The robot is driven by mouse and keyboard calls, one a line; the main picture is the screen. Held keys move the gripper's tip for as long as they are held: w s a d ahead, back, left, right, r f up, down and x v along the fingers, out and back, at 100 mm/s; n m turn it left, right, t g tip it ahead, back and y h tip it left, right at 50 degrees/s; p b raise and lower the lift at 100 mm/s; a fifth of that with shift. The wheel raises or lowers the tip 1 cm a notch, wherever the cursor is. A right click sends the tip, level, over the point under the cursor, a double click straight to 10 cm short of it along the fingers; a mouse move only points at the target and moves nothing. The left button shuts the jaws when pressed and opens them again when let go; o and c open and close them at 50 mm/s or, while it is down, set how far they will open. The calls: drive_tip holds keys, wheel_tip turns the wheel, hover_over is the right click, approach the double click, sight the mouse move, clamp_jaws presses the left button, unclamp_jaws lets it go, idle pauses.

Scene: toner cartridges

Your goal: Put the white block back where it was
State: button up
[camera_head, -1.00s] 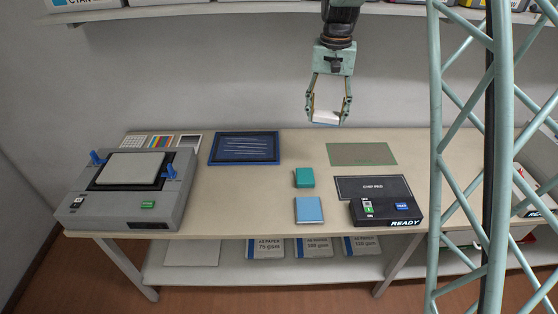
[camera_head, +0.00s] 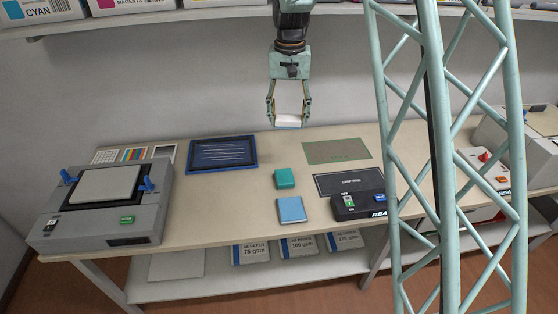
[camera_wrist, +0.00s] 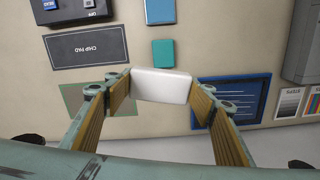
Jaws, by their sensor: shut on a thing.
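My gripper (camera_head: 288,118) is shut on the white block (camera_head: 288,120) and holds it in the air above the back part of the table. In the wrist view the white block (camera_wrist: 161,85) sits between the two finger pads. A flat olive-green rectangle with a green outline (camera_head: 337,151) lies on the table to the right of and below the gripper in the head view. It also shows, partly covered by a finger, in the wrist view (camera_wrist: 72,98). A dark blue framed panel (camera_head: 222,153) lies to the left.
A teal block (camera_head: 285,178) and a light blue block (camera_head: 291,210) lie mid-table. A dark chip pad (camera_head: 348,182) adjoins a black switch box (camera_head: 357,205). A grey machine (camera_head: 98,208) stands at the left. My lattice column hides part of the right side.

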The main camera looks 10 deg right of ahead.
drive_tip(key=d+f+n+b, duration=0.1)
drive_tip(key=d+f, duration=0.1)
drive_tip(key=f, duration=0.5)
drive_tip(key=s+d+f+b, duration=0.1)
drive_tip(key=d+f, duration=0.2)
drive_tip(key=f, duration=0.3)
drive_tip(key=d+f+n+b, duration=0.1)
drive_tip(key=d+f, duration=0.1)
drive_tip(key=f, duration=0.5)
drive_tip(key=shift+s+d+f+n, duration=0.25)
drive_tip(key=shift+s+f+n, duration=0.05)
drive_tip(key=shift+s, duration=0.1)
drive_tip(key=shift+w+a, duration=0.1)
drive_tip(key=b, duration=0.1)
hover_over(279, 159)
drive_tip(key=shift+s+d+f, duration=0.25)
drive_tip(key=shift+s+f, duration=0.15)
drive_tip(key=shift+f, duration=0.3)
drive_tip(key=shift+w+a+f, duration=0.1)
drive_tip(key=shift+w+a, duration=0.15)
drive_tip(key=shift+w, duration=0.2)
drive_tip(key=shift+f, duration=1.7)
drive_tip(key=shift+f+b, duration=0.1)
drive_tip(key=shift+b, duration=0.2)
